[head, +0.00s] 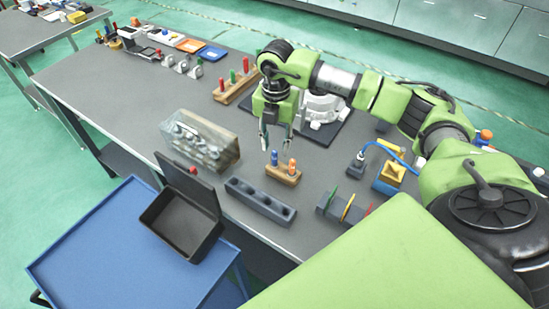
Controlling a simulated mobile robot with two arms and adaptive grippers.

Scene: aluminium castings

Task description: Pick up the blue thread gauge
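The blue thread gauge (275,158) stands upright in a small wooden block (283,177), to the left of an orange gauge (291,166) in the same block. My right gripper (275,143) points down, with its two fingers apart and nothing seen between them. In the picture it is just above the blue gauge, apart from it; the exact height is hard to tell. My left gripper is not in view.
A clear box of parts (200,140), an open black case (182,222) and a dark block with holes (260,203) stand nearby. A white casting (322,108) is behind my gripper. A wooden rack with coloured handles (235,88) stands behind left. The table's (130,105) left middle is clear.

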